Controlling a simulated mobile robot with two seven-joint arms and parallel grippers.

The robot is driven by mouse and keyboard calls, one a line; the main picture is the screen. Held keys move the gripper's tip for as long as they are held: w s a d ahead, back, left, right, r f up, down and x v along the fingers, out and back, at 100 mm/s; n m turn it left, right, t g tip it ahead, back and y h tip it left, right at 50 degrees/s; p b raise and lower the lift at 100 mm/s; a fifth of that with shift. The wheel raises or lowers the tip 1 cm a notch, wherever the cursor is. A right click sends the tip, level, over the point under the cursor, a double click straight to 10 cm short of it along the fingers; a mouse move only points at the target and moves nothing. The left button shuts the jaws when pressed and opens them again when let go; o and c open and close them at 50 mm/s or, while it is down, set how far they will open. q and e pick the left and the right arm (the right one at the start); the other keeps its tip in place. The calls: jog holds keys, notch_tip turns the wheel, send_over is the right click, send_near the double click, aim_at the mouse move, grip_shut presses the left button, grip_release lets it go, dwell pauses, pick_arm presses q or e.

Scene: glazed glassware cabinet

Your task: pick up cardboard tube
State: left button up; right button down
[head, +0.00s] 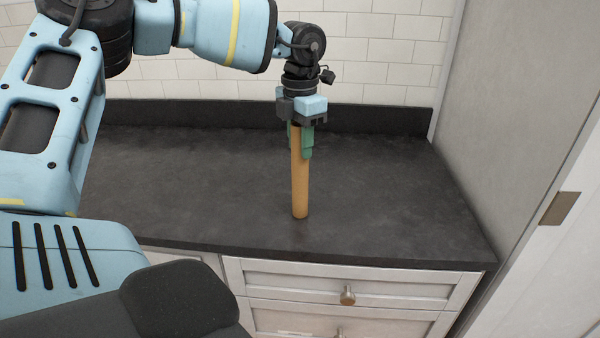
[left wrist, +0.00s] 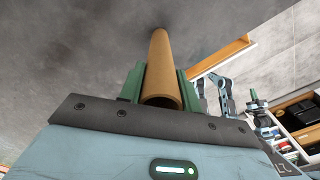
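The cardboard tube (head: 300,185) is a plain brown cylinder, upright above or on the dark countertop near its front edge. I cannot tell whether its lower end touches the counter. My left gripper (head: 303,145) points straight down over the tube's upper end, with its green fingers on either side of it. In the left wrist view the tube (left wrist: 160,72) runs between both fingers (left wrist: 160,88), which look pressed against its sides, and its open near end sits close to the palm. My right gripper is not in view.
The dark countertop (head: 190,185) is bare around the tube. A low backsplash (head: 200,113) and white tiled wall stand behind it. A pale side panel (head: 510,130) rises at the right. White drawers (head: 350,280) with knobs are below the front edge.

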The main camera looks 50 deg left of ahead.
pick_arm(q)
jog(key=c, duration=0.6)
jog(key=shift+o, duration=0.2)
notch_tip(320, 180, up, 9)
jog(key=shift+f+b, duration=0.2)
jog(key=shift+b, duration=0.35)
jog(key=shift+r, duration=0.75)
jog(key=shift+f, duration=0.1)
